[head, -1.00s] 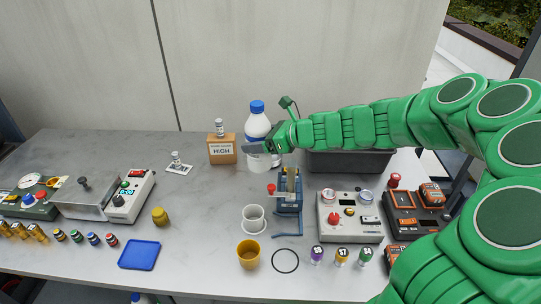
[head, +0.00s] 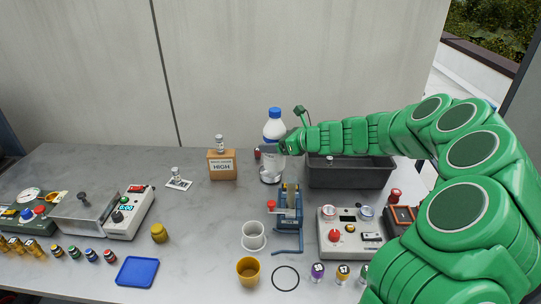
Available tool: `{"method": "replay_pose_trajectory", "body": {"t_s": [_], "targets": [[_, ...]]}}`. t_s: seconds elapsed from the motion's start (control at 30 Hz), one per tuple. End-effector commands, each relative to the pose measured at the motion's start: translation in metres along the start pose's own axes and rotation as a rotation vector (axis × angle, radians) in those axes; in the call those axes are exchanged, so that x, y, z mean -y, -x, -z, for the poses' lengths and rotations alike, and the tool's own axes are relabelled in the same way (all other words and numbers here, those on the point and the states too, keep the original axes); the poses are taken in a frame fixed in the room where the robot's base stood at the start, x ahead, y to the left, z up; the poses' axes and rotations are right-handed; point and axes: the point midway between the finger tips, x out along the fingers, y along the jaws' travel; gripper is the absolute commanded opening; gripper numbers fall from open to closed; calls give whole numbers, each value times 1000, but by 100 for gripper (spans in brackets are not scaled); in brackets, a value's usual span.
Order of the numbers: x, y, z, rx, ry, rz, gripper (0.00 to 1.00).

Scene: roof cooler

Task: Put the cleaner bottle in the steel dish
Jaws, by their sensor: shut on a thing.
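The cleaner bottle (head: 273,133) is white with a blue cap and stands upright at the back middle of the table, right of the cardboard box. My gripper (head: 284,148) reaches in from the right and is shut on the bottle at mid-height. I cannot tell whether the bottle's base touches the table. I cannot pick out a steel dish for certain. A shiny steel box (head: 80,213) with a dark knob sits at the far left, beside a white control unit (head: 128,213).
A dark grey bin (head: 350,175) stands behind and below my arm. A cardboard box marked HIGH (head: 222,166) is left of the bottle. A blue clamp (head: 288,208), white cup (head: 253,234) and yellow cup (head: 248,271) stand in front. The table's left middle is fairly clear.

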Motion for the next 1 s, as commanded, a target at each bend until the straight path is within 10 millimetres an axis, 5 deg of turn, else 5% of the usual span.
{"method": "replay_pose_trajectory", "body": {"t_s": [0.63, 1.0], "targets": [[42, -58, 34, -1, 1, 0, 19], [50, -68, 42, 1, 1, 2, 19]]}}
